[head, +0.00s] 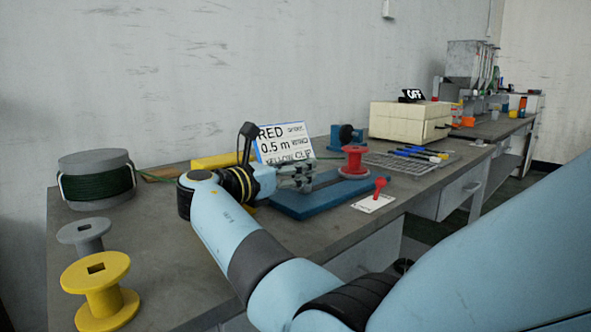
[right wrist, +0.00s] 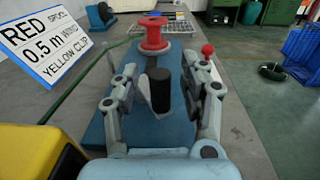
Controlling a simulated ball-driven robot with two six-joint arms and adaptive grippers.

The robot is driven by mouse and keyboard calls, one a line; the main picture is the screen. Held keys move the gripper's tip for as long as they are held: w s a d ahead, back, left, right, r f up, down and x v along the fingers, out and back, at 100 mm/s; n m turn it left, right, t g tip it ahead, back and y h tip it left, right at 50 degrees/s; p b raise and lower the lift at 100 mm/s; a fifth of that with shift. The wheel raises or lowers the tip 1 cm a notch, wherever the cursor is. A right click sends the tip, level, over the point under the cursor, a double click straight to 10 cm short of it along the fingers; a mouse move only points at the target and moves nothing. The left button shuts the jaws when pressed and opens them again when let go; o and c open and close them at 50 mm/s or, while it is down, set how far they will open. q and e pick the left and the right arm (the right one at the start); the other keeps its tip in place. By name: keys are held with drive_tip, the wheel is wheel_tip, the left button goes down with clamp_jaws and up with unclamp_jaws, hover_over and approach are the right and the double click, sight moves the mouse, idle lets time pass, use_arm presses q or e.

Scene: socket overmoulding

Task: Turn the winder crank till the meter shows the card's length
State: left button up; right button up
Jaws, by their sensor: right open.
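The card (head: 284,143) stands behind my right gripper and reads red spool, 0.5 m wound, yellow clip; it also shows in the right wrist view (right wrist: 45,42). The winder has a blue base (head: 318,200) with a red spool (head: 354,162) at its far end. A black upright handle (right wrist: 160,90), apparently the crank's, stands over the near part of the base. My right gripper (right wrist: 163,95) is open, with its fingers on either side of the handle, apart from it. In the head view the gripper hides the handle. I cannot make out a meter reading. My left gripper is out of view.
A green cable reel (head: 96,182), a grey spool (head: 84,236) and a yellow spool (head: 102,290) stand at the left. A red-knobbed piece (head: 377,189) is right of the base. A wire rack with pens (head: 418,154) and a cream box (head: 400,121) stand beyond.

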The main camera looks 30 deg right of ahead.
drive_tip(key=shift+r, duration=0.15)
wheel_tip(320, 180, up, 10)
drive_tip(key=shift+f, duration=0.1)
idle(0.3)
